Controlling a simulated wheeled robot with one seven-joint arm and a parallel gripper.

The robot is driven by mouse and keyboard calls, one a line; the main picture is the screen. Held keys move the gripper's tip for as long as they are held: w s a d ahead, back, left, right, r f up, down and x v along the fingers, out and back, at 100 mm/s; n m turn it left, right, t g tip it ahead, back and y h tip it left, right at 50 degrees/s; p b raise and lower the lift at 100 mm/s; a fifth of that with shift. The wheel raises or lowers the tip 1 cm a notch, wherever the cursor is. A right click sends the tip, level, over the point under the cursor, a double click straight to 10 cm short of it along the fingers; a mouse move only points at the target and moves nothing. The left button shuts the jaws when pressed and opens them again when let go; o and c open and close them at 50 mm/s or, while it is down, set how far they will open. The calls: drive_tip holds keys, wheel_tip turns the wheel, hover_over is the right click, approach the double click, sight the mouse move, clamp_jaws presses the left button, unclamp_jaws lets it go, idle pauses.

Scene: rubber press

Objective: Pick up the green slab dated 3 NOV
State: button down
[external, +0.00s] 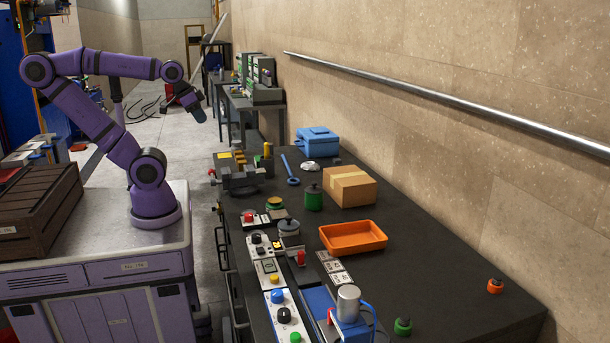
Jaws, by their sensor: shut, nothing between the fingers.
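I cannot make out a green slab dated 3 NOV in the external view, and no date is readable. My gripper (198,117) hangs from my purple arm, pointing down above the floor between my base and the dark workbench (440,270). It is small and dark here, shut and empty, and apart from everything on the bench.
On the bench stand an orange tray (353,236), a cardboard box (349,185), a green canister (313,198), a blue toolbox (317,140) and a vise (240,172). Control panels (281,312) line its near edge. A dark wooden crate (38,210) sits at left.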

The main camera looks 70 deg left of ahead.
drive_tip(key=c, duration=1.8)
unclamp_jaws()
drive_tip(key=shift+c, duration=0.2)
drive_tip(key=o, duration=1.8)
drive_tip(key=shift+c, duration=0.2)
